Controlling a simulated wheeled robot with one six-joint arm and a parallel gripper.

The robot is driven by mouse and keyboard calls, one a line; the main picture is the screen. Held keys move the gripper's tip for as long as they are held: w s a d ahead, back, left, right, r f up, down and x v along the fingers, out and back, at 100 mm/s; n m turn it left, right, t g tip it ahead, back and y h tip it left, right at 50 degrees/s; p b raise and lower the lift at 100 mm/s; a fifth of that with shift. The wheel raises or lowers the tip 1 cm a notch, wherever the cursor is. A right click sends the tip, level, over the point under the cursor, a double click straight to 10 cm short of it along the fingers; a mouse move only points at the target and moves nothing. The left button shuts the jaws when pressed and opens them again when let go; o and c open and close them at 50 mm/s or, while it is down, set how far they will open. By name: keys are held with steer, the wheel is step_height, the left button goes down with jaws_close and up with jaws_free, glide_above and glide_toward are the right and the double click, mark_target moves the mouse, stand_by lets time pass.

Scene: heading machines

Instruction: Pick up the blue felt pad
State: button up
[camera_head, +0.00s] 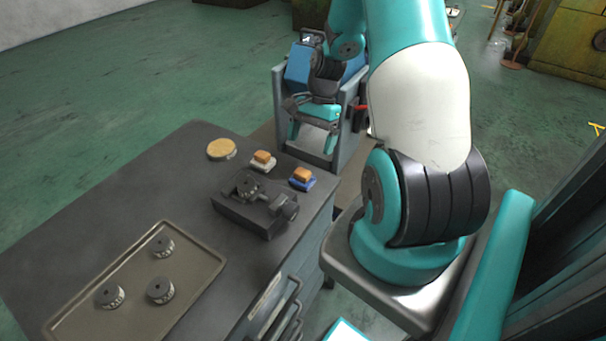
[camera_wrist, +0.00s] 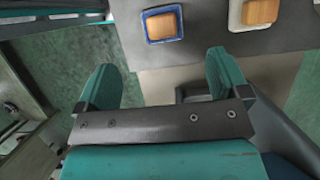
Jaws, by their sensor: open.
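The blue felt pad (camera_head: 303,185) lies near the right edge of the dark workbench, with an orange block on its top. In the wrist view the blue pad (camera_wrist: 165,41) is at the top, left of centre, its blue rim showing around a pale layer and the orange block. My gripper (camera_head: 313,136) is open and empty, beyond the bench's far right corner and apart from the pad. In the wrist view my gripper (camera_wrist: 162,62) has its two teal fingers spread, with the pad past the fingertips.
A cream pad (camera_head: 263,166) with a similar orange block sits just behind the blue one. A dark vise-like fixture (camera_head: 250,208) stands close in front. A round tan disc (camera_head: 221,149) and a tray (camera_head: 100,306) with dark cylinders share the bench. A grey cart (camera_head: 279,100) stands behind my gripper.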

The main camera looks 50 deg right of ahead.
mark_target(303, 171)
steer(key=p+x, duration=0.1)
steer(key=x, duration=0.4)
steer(key=shift+p+x, duration=1.15)
steer(key=shift+x, duration=1.4)
steer(key=shift+w+d, duration=0.1)
steer(key=shift+w, duration=0.05)
steer(key=c, duration=1)
